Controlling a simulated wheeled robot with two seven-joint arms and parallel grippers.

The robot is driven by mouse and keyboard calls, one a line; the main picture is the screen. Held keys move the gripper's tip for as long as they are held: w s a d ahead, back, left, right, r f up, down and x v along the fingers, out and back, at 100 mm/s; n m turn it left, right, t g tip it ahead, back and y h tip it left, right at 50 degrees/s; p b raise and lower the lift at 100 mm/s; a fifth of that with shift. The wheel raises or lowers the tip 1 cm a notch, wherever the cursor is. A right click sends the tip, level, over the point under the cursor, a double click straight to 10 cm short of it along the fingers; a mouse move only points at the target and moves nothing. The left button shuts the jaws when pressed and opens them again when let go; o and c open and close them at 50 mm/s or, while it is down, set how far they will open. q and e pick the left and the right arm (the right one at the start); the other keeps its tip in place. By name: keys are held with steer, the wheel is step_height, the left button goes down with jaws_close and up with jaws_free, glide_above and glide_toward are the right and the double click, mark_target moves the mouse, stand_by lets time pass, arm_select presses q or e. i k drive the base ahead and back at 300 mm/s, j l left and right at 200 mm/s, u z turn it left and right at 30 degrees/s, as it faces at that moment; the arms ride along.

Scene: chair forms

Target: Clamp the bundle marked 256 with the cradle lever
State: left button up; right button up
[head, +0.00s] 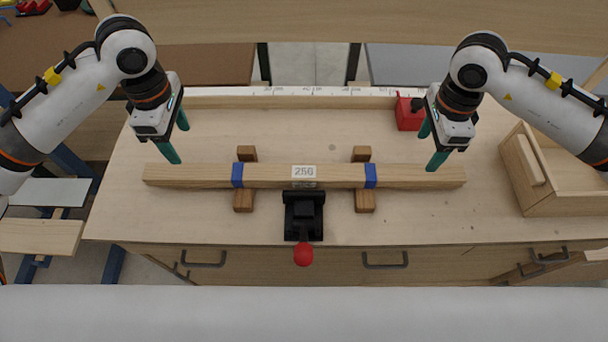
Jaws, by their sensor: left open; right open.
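A long wooden bundle (205,176) with two blue bands and a white label reading 256 (304,172) lies left to right across two wooden cradle blocks (244,201) (364,202). A black clamp (303,213) stands at the front of the bundle's middle. Its lever ends in a red knob (303,254) that points toward me, past the table's front edge. My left gripper (177,143) is open and empty, above and behind the bundle's left end. My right gripper (431,145) is open and empty, just above and behind the bundle's right end.
A white ruler strip (290,92) runs along the back of the table (290,130). A wooden box (560,190) stands at the right edge. Drawer handles (204,258) lie below the front edge.

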mark_target(303, 252)
steer(key=k, duration=1.5)
